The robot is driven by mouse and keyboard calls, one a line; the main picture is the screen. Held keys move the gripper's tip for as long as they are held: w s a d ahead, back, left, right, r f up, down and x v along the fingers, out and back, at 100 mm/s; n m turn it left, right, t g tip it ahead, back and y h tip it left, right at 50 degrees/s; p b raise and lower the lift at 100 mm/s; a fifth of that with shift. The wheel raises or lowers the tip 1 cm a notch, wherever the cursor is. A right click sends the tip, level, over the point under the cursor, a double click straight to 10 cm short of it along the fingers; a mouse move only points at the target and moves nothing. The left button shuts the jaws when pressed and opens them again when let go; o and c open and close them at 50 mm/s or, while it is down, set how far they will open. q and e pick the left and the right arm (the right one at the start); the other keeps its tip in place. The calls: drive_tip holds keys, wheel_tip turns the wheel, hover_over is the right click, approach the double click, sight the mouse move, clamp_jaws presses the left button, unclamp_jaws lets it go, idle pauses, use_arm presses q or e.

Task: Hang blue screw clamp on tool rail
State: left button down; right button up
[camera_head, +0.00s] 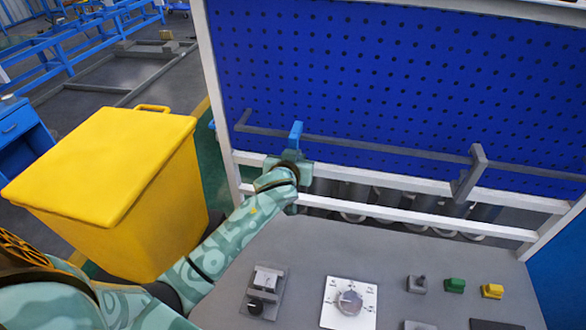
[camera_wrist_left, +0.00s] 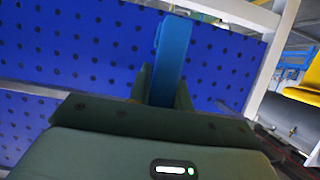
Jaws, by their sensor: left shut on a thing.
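The blue screw clamp (camera_head: 296,131) stands up from my left gripper (camera_head: 292,157), in front of the blue pegboard. My left gripper is shut on it. In the left wrist view the clamp shows as a blue bar (camera_wrist_left: 173,58) rising between the fingers (camera_wrist_left: 160,90); its lower part is hidden by the gripper. The grey tool rail (camera_head: 370,147) runs across the lower pegboard. The clamp's top overlaps the rail near its left end in the head view; I cannot tell whether they touch. My right gripper is not in view.
A grey bracket-like piece (camera_head: 469,172) sits at the rail's right part. White frame bars (camera_head: 410,185) cross below the rail. The grey worktop (camera_head: 300,245) holds a dial plate (camera_head: 349,302), a grey block fixture (camera_head: 264,290) and small coloured blocks. A yellow bin (camera_head: 120,185) stands left.

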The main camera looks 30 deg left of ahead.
use_arm(q)
drive_tip(key=shift+w+a+b, duration=0.3)
drive_tip(key=shift+w+b, duration=0.15)
drive_tip(key=shift+w, duration=0.15)
drive_tip(key=shift+w+a+b, duration=0.25)
drive_tip(key=shift+w+b, duration=0.15)
drive_tip(key=shift+w, duration=0.2)
drive_tip(key=shift+w+a+b, duration=0.1)
drive_tip(key=shift+w+b, duration=0.35)
drive_tip(key=shift+w, duration=0.2)
drive_tip(key=shift+f, duration=0.6)
drive_tip(key=c, duration=1.2)
unclamp_jaws()
